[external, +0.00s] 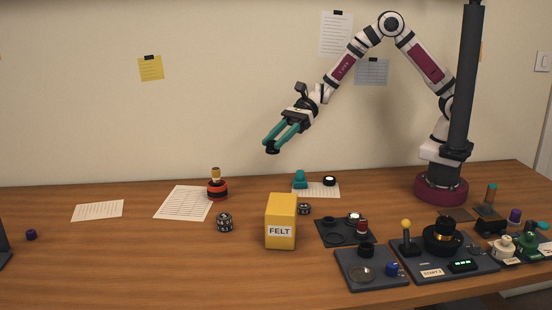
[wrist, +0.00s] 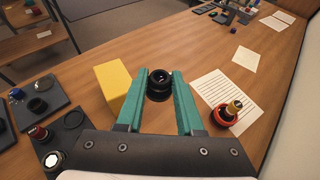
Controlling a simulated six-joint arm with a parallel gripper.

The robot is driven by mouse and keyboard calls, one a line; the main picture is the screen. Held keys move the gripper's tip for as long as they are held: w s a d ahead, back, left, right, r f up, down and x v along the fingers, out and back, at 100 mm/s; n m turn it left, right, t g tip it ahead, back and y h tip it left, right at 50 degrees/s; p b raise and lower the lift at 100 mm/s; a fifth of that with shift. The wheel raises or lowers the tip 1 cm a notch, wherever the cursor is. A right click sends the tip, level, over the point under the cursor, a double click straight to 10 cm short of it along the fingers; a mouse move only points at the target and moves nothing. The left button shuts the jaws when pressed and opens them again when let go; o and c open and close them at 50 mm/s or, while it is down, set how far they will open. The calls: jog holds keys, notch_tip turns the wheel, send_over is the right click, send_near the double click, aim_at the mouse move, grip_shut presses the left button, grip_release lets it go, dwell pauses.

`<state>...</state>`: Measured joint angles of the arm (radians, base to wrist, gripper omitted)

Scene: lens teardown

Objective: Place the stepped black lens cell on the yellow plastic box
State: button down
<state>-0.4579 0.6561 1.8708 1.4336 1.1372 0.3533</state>
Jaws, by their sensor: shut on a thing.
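The stepped black lens cell (wrist: 159,84) is held between the teal fingers of my gripper (wrist: 158,92), near their tips. In the external view my gripper (external: 271,143) is raised well above the table, and the black lens cell (external: 271,150) shows dark at its tips. The yellow plastic box (external: 281,222), labelled FELT, stands upright on the table below the gripper. In the wrist view the yellow box (wrist: 112,84) is left of the fingers, partly hidden by the left one. The lens cell is apart from the box.
Right of the box are a dark tray (external: 331,239) with rings and another dark tray (external: 372,281) with small parts. A black numbered ring (external: 224,222) and a red-and-black piece (external: 217,189) stand to its left. The table's left middle is mostly clear.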

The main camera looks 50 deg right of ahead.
jog(key=s+r, duration=0.3)
jog(key=s, duration=0.1)
send_over(285, 201)
jog(key=f, duration=0.6)
jog(key=shift+d+f, duration=0.15)
jog(key=shift+d, duration=0.2)
jog(key=shift+a+f, duration=0.15)
jog(key=shift+f, duration=0.95)
jog(key=shift+a+f, duration=0.15)
jog(key=shift+f, duration=0.95)
jog(key=c, duration=0.5)
grip_release()
jog(key=shift+f, duration=0.15)
jog(key=shift+c, duration=0.2)
